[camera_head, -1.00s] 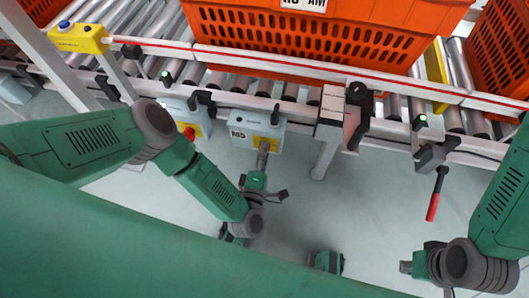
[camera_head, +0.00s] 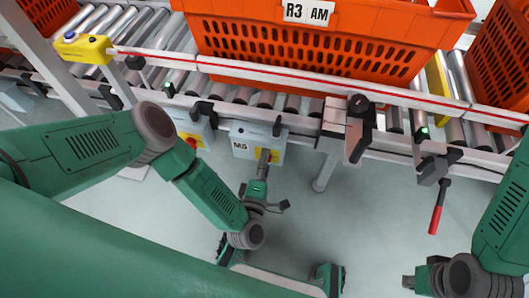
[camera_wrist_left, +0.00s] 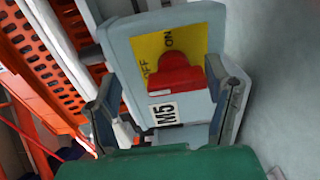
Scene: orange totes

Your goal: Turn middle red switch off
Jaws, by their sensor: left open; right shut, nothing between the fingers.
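The grey switch box marked M5 (camera_head: 243,145) hangs under the conveyor rail in the head view. It also fills the middle of the left wrist view (camera_wrist_left: 200,107). Its red switch (camera_wrist_left: 175,76) sits on a yellow plate (camera_wrist_left: 150,48) with OFF and ON lettering; I cannot tell its exact setting. In the head view the switch is hidden by my left gripper (camera_head: 264,160), which is at the box front. In the wrist view my left gripper (camera_wrist_left: 166,98) is open, a finger on each side of the switch. My right gripper (camera_head: 409,282) is shut and empty at lower right.
An orange tote (camera_head: 320,50) labelled R3 AM stands on the rollers, with another tote (camera_head: 500,70) at right. A red-handled lever (camera_head: 436,212) hangs at right.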

